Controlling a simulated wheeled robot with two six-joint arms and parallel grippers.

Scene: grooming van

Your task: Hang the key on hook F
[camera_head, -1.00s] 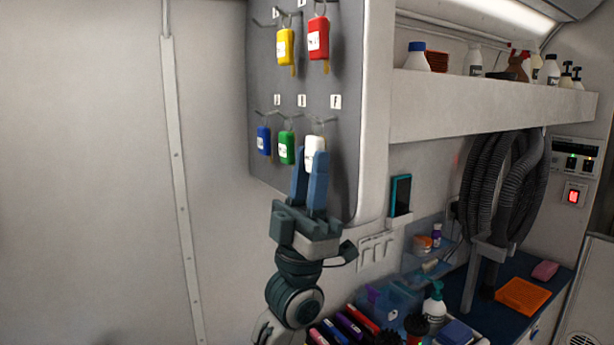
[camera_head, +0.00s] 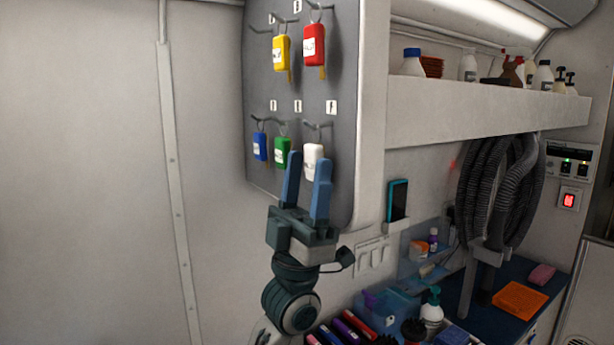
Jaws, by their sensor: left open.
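A grey key board (camera_head: 258,90) on the wall carries two rows of hooks with small letter labels. The white key tag (camera_head: 312,152) hangs from the lower right hook (camera_head: 318,125), under the label (camera_head: 331,107) that looks like F. My left gripper (camera_head: 308,160) is open, pointing up in front of the board. Its fingers are spread at the white tag's lower part, one left of it and one overlapping its lower right edge. I cannot tell whether they touch it. My right gripper is not in view.
Blue (camera_head: 260,146) and green (camera_head: 281,151) tags hang left of the white one. Yellow (camera_head: 281,53) and red (camera_head: 314,45) tags hang above. A shelf (camera_head: 480,108) juts out at right, over a cluttered counter. The left wall is bare.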

